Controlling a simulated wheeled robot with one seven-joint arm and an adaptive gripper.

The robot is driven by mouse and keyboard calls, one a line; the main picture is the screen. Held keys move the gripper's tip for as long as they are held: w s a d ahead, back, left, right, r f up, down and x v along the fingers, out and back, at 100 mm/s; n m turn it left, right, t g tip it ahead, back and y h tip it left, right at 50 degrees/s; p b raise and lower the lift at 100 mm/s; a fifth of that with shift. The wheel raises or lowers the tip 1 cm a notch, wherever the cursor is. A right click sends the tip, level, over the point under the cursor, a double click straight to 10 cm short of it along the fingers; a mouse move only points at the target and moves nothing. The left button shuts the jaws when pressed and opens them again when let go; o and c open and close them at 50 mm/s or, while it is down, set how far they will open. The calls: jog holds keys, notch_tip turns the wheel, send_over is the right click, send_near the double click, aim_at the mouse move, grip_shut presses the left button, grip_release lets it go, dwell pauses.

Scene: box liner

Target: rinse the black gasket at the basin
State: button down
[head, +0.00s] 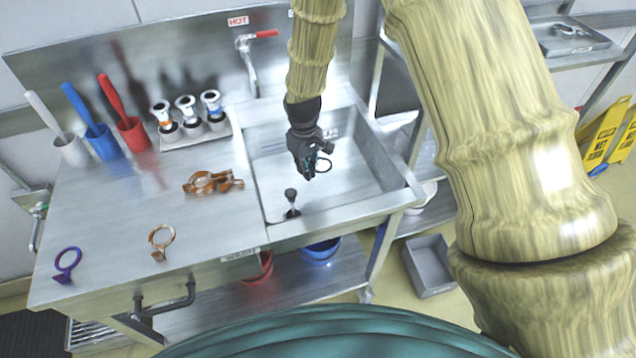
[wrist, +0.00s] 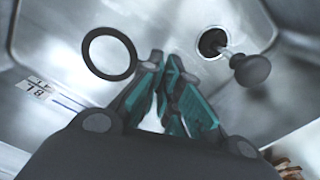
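The black gasket (wrist: 86,50) is a dark ring just left of my fingertips in the wrist view. In the head view it shows as a small ring (head: 331,165) at the fingertips, above the basin floor. My gripper (head: 309,172) reaches down into the steel basin (head: 272,160). Its teal-padded fingers (wrist: 166,62) are close together, and the ring's near edge meets the left finger. The grip on the gasket's tab is mostly hidden between the fingers. The tap (head: 248,62) with a red lever stands at the basin's back.
A dark-knobbed stem (head: 291,198) rises at the drain. On the left counter lie a purple ring (head: 67,262), a copper ring (head: 161,240) and a copper clamp (head: 208,183). Coloured brush pots (head: 104,143) and a rack of valves (head: 190,130) stand at the back.

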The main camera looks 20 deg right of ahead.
jog(key=shift+r+p, duration=3.25)
jog(key=shift+r, duration=1.6)
jog(key=shift+r, duration=0.1)
jog(key=shift+r+p, duration=1.5)
jog(key=shift+r, duration=0.45)
